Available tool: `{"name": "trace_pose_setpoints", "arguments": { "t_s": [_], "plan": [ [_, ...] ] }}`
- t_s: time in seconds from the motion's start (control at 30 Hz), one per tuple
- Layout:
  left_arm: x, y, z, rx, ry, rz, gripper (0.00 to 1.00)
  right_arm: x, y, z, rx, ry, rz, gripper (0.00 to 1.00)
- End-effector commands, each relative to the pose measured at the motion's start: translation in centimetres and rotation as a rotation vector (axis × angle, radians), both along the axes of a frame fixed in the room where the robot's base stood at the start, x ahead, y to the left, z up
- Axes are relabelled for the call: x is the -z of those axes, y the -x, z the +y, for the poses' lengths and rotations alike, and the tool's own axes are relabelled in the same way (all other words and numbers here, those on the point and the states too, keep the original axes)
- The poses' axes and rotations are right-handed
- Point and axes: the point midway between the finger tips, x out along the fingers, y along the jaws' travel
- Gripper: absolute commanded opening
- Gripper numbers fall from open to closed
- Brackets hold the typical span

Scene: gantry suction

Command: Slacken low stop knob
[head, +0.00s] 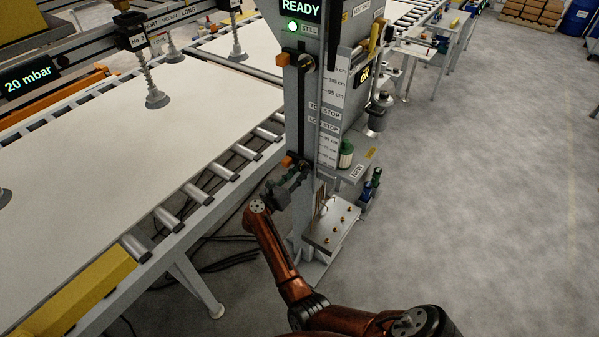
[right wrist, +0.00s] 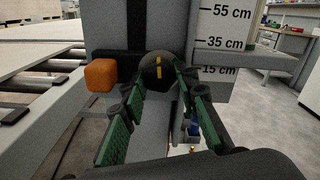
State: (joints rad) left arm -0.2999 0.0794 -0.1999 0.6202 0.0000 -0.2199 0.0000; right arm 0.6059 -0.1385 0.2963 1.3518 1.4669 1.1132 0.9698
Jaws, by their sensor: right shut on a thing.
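The low stop knob (right wrist: 158,70) is a round dark knob with a yellow mark, which stands upright in the right wrist view. An orange block (right wrist: 101,75) sits just left of it; the block also shows low on the grey column in the head view (head: 288,161). My right gripper (right wrist: 161,86) has its green-padded fingers on either side of the knob and is shut on it. In the head view my right gripper (head: 298,178) is at the column below the orange block and hides the knob. My left gripper is in neither view.
The grey column (head: 298,110) carries a height scale (head: 334,80), a higher orange stop block (head: 283,60) and a lit READY display (head: 300,9). A roller conveyor (head: 210,190) with a large pale sheet (head: 100,140) stands left. Open floor (head: 470,200) lies right.

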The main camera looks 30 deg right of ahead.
Motion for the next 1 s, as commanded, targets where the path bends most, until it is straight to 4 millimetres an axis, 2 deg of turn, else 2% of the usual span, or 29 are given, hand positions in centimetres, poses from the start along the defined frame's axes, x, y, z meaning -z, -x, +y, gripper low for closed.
{"name": "trace_pose_setpoints", "arguments": {
  "t_s": [0.3, 0.83, 0.87, 1.0],
  "plan": [
    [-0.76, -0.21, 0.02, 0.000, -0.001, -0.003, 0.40, -0.01, 0.03, 0.01, 0.000, 0.049, 0.120, 0.04],
    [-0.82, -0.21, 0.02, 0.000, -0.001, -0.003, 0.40, 0.07, 0.04, 0.01, 0.000, 0.058, 0.144, 0.04],
    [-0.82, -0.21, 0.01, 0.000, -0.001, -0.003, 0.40, 0.06, 0.04, 0.01, 0.000, 0.058, 0.144, 0.30],
    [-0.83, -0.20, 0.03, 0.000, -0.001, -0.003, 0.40, 0.05, 0.03, 0.01, 0.000, 0.058, 0.143, 0.40]
  ]
}}
